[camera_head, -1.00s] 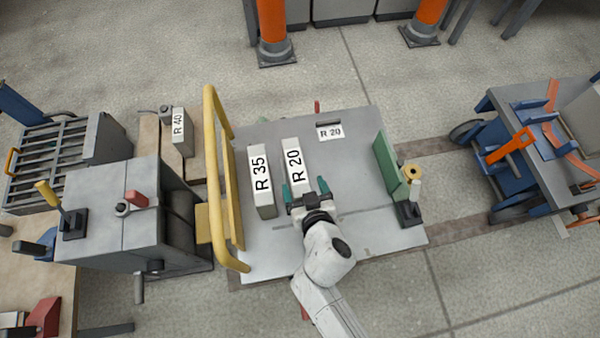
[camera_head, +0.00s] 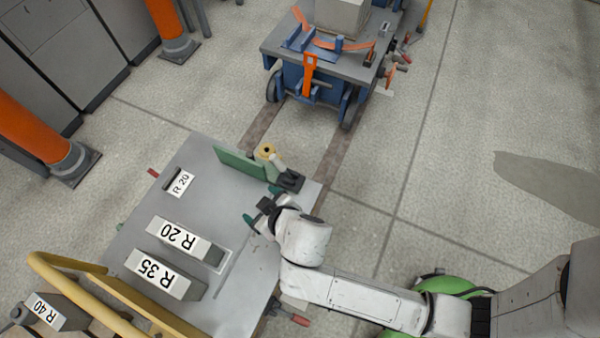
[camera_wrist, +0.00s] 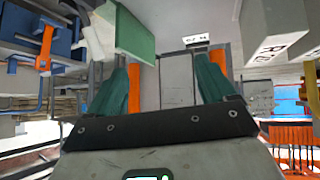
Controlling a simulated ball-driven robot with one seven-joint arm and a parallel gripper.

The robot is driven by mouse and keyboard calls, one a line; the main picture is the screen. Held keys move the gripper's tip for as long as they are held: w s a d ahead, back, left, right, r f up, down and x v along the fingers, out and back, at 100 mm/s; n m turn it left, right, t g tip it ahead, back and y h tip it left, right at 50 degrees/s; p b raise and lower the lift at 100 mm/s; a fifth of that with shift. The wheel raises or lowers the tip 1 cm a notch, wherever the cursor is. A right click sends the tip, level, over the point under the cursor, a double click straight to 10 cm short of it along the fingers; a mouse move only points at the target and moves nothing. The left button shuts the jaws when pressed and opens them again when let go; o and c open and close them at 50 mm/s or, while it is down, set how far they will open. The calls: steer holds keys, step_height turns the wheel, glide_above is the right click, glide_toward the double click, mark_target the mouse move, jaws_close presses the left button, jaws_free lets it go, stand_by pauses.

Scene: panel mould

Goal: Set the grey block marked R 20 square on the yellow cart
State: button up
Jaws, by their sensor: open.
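My gripper (camera_head: 260,206) is open and empty, with green fingers, over the cart's right part, apart from the R 20 block. In the wrist view my gripper (camera_wrist: 161,85) has clear space between its fingers. A marked grey block (camera_wrist: 272,25) shows there at upper right, its number unclear.
A blue cart (camera_head: 335,48) stands beyond on rails. The floor at right is mostly clear.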

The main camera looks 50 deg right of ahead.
steer(key=s+d+r+g, duration=0.3)
steer(key=s+d+g, duration=0.5)
steer(key=s+d, duration=0.4)
steer(key=s, duration=0.4)
steer(key=shift+m+y, duration=0.4)
